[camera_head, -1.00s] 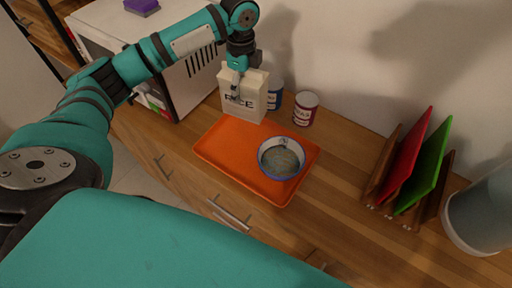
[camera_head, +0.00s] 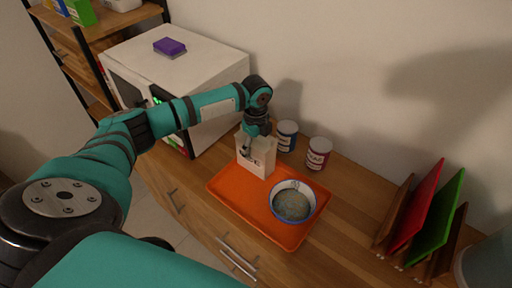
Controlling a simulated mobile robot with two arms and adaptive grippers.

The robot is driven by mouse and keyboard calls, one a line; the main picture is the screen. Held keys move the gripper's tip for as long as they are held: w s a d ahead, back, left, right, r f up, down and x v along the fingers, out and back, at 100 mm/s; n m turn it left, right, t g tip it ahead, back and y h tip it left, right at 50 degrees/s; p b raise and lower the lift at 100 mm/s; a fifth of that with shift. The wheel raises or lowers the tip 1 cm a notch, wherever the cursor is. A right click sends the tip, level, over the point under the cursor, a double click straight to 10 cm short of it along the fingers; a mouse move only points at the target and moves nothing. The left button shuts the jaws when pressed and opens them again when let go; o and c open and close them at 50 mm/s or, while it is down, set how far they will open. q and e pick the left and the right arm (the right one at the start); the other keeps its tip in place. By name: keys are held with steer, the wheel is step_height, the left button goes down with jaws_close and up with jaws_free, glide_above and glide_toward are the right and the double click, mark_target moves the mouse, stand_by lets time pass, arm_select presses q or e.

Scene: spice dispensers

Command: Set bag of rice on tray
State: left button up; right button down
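The bag of rice (camera_head: 262,160) is a pale, upright box-like packet with dark lettering. It is at the back left part of the orange tray (camera_head: 226,190); I cannot tell whether its base touches the tray. My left gripper (camera_head: 247,146) is at the bag's top left, closed on its upper part, with the fingers partly hidden. A white bowl with a blue rim (camera_head: 294,202) sits on the right half of the tray. My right gripper is not in view.
A blue-labelled can (camera_head: 287,136) and a red-labelled can (camera_head: 319,154) stand behind the tray. A white microwave-like box (camera_head: 185,72) with a purple sponge (camera_head: 169,46) is at left. A rack with red and green boards (camera_head: 418,205) stands at right. The tray's front left is clear.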

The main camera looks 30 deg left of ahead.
arm_select(q)
steer(key=shift+w+f, duration=0.15)
steer(key=shift+f, duration=0.25)
steer(key=o, duration=1.8)
steer(key=shift+f, duration=0.15)
step_height(320, 180, up, 12)
steer(key=b, duration=0.2)
steer(key=shift+b, duration=0.35)
